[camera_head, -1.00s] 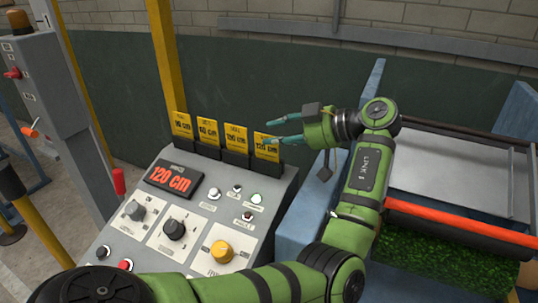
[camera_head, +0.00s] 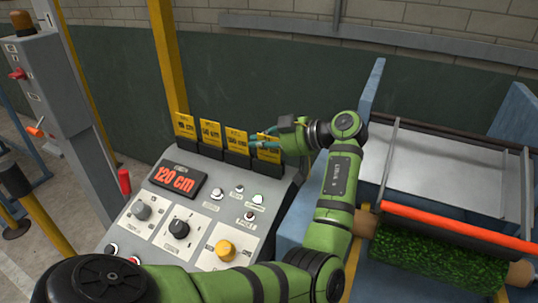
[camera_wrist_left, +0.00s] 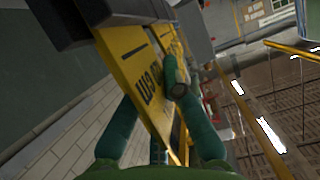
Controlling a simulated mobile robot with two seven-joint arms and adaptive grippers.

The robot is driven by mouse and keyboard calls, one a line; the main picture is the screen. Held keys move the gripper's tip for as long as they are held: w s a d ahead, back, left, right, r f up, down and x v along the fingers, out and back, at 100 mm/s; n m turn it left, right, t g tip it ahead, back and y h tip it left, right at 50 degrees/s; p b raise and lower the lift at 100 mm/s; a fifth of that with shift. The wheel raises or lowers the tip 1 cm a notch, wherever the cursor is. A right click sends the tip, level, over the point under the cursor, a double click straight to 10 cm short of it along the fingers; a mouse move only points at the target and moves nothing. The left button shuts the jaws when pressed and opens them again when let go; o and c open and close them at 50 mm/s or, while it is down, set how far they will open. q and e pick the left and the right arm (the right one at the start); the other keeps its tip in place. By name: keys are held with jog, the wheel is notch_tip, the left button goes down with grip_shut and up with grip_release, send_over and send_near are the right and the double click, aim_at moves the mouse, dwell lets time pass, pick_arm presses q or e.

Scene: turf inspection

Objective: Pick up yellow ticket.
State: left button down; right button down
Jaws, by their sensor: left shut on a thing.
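Several yellow tickets stand in a row of dark holders along the back edge of the control panel. My left gripper (camera_head: 264,140) is at the rightmost yellow ticket (camera_head: 268,155), shut on it, with its teal fingers across the ticket's upper part. The fingers partly hide its print. The ticket appears upright and still in its holder. In the left wrist view the yellow ticket (camera_wrist_left: 132,62) lies between the two green fingers, with its black print partly visible and a dark holder at its end. My right gripper is not in view.
The other tickets (camera_head: 210,132) stand close to the left of the gripper. The grey control panel (camera_head: 200,225) has knobs, buttons and a display reading 120 cm. A machine with a red-orange bar (camera_head: 460,226) and green turf roll (camera_head: 440,258) is at the right.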

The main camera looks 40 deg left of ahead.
pick_arm(q)
jog(key=shift+r+b, duration=0.3)
jog(key=shift+r, duration=0.2)
jog(key=s+d+r+b, duration=0.5)
jog(key=s+d+r, duration=0.2)
jog(key=d+r, duration=0.2)
jog(key=shift+d+r, duration=0.2)
jog(key=shift+r, duration=0.4)
